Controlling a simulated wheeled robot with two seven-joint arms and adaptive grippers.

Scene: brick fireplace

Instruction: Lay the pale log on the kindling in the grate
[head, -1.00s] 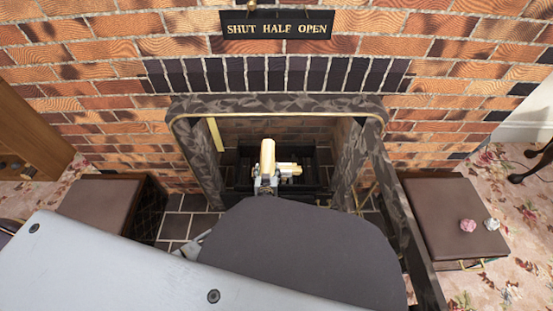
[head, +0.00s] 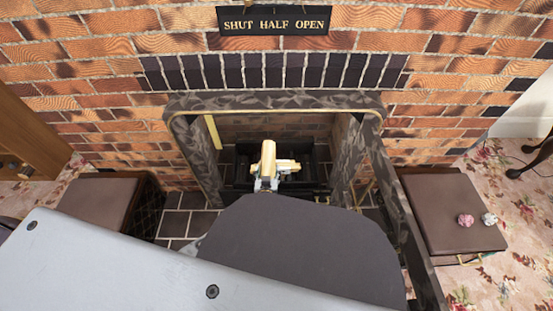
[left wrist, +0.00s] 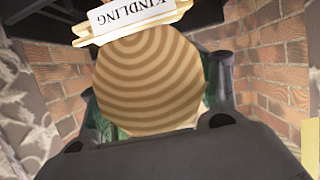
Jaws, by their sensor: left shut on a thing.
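The pale log (head: 268,156) is in my left gripper (head: 266,184), inside the fireplace opening. In the left wrist view, the log's round ringed end (left wrist: 148,78) fills the middle, between the dark fingers of the left gripper (left wrist: 155,112). The kindling (head: 289,166), a pale bundle, shows just right of the log in the black grate (head: 319,176). Its white "KINDLING" label (left wrist: 130,12) shows upside down past the log in the wrist view. I cannot tell whether log and kindling touch. My arm hides the grate's front. My right gripper is not in view.
A dark mottled surround (head: 275,103) frames the opening, with brick walls inside. A dark panel (head: 400,205) stands out from its right side. Brown-topped boxes flank the hearth, left (head: 98,203) and right (head: 450,212); the right one bears two small flower-like things.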

